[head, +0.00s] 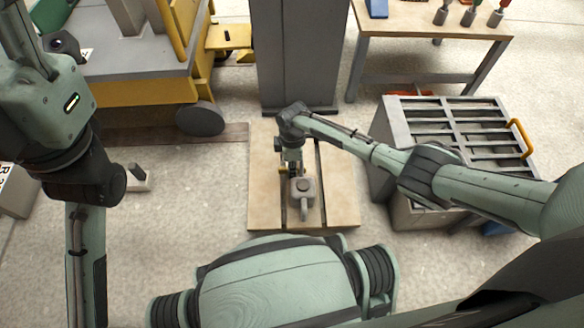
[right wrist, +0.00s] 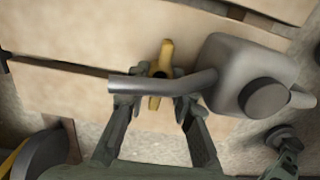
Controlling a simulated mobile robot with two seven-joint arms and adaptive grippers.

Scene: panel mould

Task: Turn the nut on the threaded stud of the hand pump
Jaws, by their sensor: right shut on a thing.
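The hand pump (head: 303,187) is a small grey body with a round dark cap and a spout. It stands on a wooden board; its body also shows in the right wrist view (right wrist: 245,72). The yellow winged nut (right wrist: 166,53) sits beside the pump body, with a dark round stud end at its middle. A grey pipe from the pump crosses the nut. My right gripper (right wrist: 155,99) has its fingers on both sides of the nut's lower wing and is shut on it. In the head view the right gripper (head: 291,168) partly hides the nut. My left gripper is out of view.
The wooden board (head: 339,190) lies on the floor with dark slots. A grey slatted crate (head: 395,140) stands to its right, a grey column (head: 295,55) behind it. A yellow and grey cart (head: 140,100) is at left, a tool table (head: 420,23) at back right.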

